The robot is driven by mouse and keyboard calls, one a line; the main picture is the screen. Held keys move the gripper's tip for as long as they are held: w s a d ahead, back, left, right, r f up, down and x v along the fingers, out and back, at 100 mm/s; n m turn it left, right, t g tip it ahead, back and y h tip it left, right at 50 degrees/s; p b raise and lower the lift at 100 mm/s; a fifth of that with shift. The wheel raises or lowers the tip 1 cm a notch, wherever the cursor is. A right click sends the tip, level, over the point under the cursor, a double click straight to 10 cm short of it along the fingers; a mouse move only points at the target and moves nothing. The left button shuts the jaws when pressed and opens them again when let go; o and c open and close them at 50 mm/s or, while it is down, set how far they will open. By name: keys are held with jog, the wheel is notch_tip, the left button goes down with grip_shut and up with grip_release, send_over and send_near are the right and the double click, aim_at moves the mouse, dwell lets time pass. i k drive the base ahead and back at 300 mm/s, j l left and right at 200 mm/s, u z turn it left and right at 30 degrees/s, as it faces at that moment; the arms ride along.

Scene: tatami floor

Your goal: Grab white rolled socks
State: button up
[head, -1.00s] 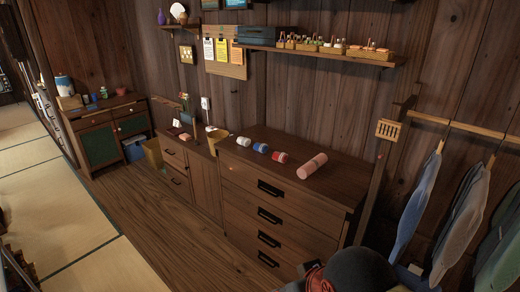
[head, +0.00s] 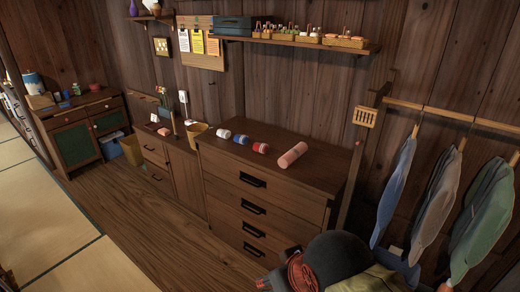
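A small white roll (head: 224,134), which looks like the white rolled socks, lies at the left end of a row on top of the dark wooden dresser (head: 255,163). A blue and white roll (head: 241,139), a red and white roll (head: 261,147) and a longer pink roll (head: 292,155) lie to its right, apart from each other. My gripper's fingers are not visible.
A shelf (head: 290,41) with baskets hangs above. A wooden post and hanging clothes (head: 435,200) are at the right. The wooden floor (head: 150,235) in front is clear.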

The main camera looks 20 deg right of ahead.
aim_at(225, 134)
jog(key=i, duration=0.5)
jog(key=i+l+u, duration=0.15)
jog(key=i, duration=0.9)
jog(key=i+l+u, duration=0.15)
jog(key=i, duration=0.35)
jog(key=i+l, duration=0.2)
jog(key=i, duration=0.3)
jog(key=u, duration=0.05)
